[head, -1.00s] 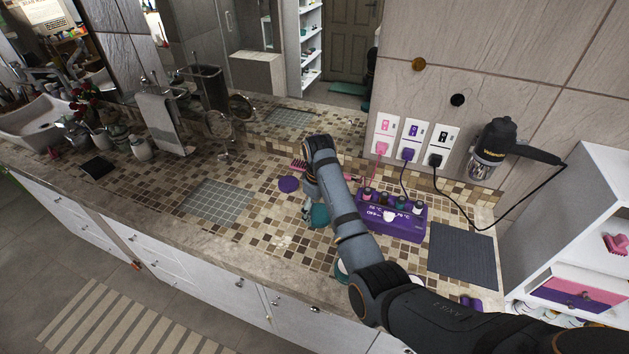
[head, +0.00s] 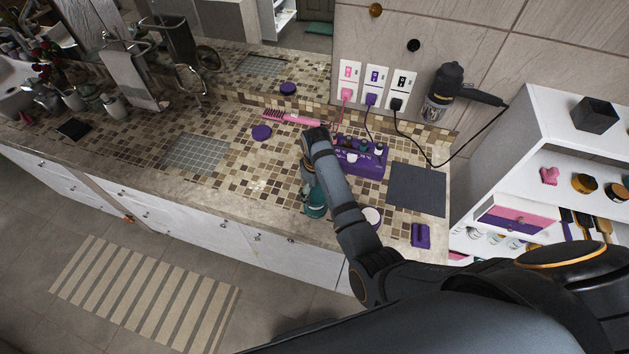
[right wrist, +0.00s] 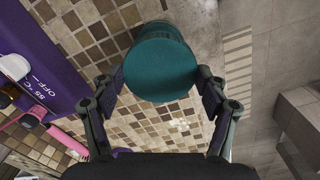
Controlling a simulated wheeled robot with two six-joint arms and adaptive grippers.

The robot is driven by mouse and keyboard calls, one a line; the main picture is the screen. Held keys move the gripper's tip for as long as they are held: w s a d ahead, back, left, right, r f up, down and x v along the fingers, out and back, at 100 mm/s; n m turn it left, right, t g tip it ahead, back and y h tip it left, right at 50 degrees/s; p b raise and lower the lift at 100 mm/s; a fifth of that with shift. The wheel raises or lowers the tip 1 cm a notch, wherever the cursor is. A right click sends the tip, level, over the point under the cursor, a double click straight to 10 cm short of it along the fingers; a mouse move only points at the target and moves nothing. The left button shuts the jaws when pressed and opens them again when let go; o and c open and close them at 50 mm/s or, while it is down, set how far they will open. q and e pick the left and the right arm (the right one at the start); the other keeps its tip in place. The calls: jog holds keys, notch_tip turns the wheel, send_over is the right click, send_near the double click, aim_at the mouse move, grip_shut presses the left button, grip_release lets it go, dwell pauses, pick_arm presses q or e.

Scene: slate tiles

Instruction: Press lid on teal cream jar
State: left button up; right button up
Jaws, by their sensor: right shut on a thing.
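My right gripper (head: 309,193) is shut on a teal round jar-like thing (head: 316,204), near the front edge of the counter. In the right wrist view this teal thing (right wrist: 161,65) fills the gap between the two fingers, with its flat round face toward the camera. I cannot tell whether it is the jar, its lid or both together. A small round thing with a white top (head: 372,216) stands on the counter just right of my forearm. A flat purple disc (head: 261,132) lies farther back. My left gripper is not in view.
A purple box (head: 362,163) with bottles stands behind my right arm, and a dark mat (head: 416,189) lies right of it. A pink comb (head: 291,117) lies near the mirror. A purple item (head: 420,235) sits at the front right.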

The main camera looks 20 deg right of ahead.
jog(key=shift+w+f, duration=0.15)
jog(key=shift+f, duration=0.45)
jog(key=shift+w+f, duration=0.15)
jog(key=shift+f, duration=0.4)
jog(key=shift+f+b, duration=0.3)
jog(key=shift+b, duration=0.05)
jog(key=shift+s, duration=0.3)
jog(key=shift+f, duration=0.1)
jog(key=shift+w, duration=0.2)
jog(key=shift+s+p, duration=0.15)
jog(key=shift+p, duration=0.15)
jog(key=shift+f, duration=0.15)
dwell(0.7)
jog(key=o, duration=0.9)
jog(key=shift+o, duration=0.2)
